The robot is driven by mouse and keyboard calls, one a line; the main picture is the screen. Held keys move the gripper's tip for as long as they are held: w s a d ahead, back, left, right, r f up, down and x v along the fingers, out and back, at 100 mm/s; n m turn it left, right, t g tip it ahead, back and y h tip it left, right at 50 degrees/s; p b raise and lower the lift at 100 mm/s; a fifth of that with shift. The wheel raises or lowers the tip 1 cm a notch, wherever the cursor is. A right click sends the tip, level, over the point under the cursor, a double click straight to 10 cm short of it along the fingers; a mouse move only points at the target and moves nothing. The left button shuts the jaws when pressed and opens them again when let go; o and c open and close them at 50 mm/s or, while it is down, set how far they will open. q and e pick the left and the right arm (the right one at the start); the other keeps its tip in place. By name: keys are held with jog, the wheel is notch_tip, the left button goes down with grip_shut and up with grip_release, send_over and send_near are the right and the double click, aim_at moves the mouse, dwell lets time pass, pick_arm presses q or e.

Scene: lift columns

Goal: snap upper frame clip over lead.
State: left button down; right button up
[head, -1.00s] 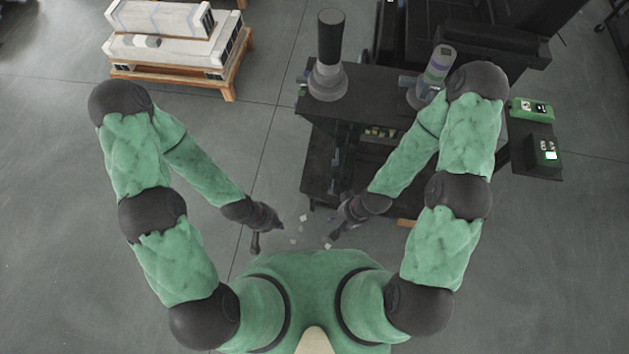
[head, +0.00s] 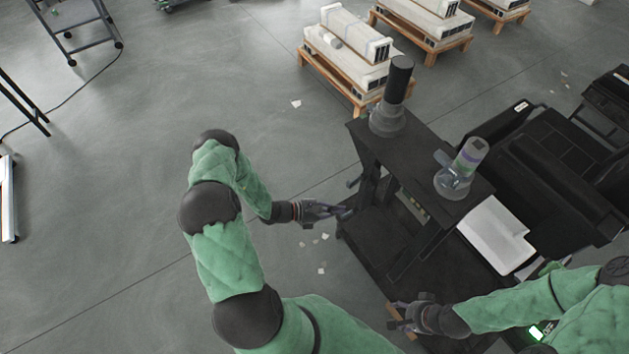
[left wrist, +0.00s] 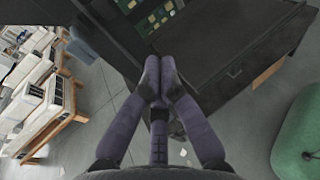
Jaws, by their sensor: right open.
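My left gripper (head: 330,210) is beside the left edge of the dark workstation in the head view. In the left wrist view its two fingers (left wrist: 159,82) meet at the tips, with nothing visible between them. My right gripper (head: 398,316) is open and low at the workstation's near end. The dark workstation frame (head: 385,150) has an upper deck, uprights and a lower shelf. Small green and pale parts (head: 413,205) sit under the deck, and green parts show in the left wrist view (left wrist: 235,28). I cannot make out the upper frame clip or the lead.
A white sheet-like thing (head: 495,235) lies to the right. Pallets with white boxes (head: 345,50) stand behind. Pale scraps (head: 322,250) litter the floor.

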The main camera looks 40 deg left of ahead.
aim_at(348, 186)
pick_arm(q)
jog(key=w+a+r+n+t+y, duration=0.2)
jog(key=a+t, duration=0.1)
jog(key=a, duration=0.3)
jog(key=w+a+r+n+t+y, duration=0.1)
jog(key=a+n+t+y, duration=0.15)
jog(key=a, duration=0.35)
jog(key=d+x, duration=0.2)
jog(key=x, duration=0.7)
jog(key=shift+r+b, duration=0.25)
jog(key=shift+b, duration=0.2)
jog(key=shift+s+d, duration=0.1)
jog(key=shift+d, duration=0.15)
jog(key=shift+s+d+p, duration=0.3)
jog(key=shift+s+d, duration=0.05)
jog(key=shift+d, duration=0.5)
jog(key=shift+s+d+p, duration=0.3)
jog(key=shift+s+d, duration=0.05)
jog(key=shift+d, duration=0.55)
jog(key=shift+s+d+p, duration=0.3)
jog(key=shift+s+d, duration=0.05)
jog(key=shift+d, duration=0.5)
jog(key=shift+p+v, duration=0.35)
jog(key=shift+v, duration=1.95)
jog(key=shift+f, duration=0.1)
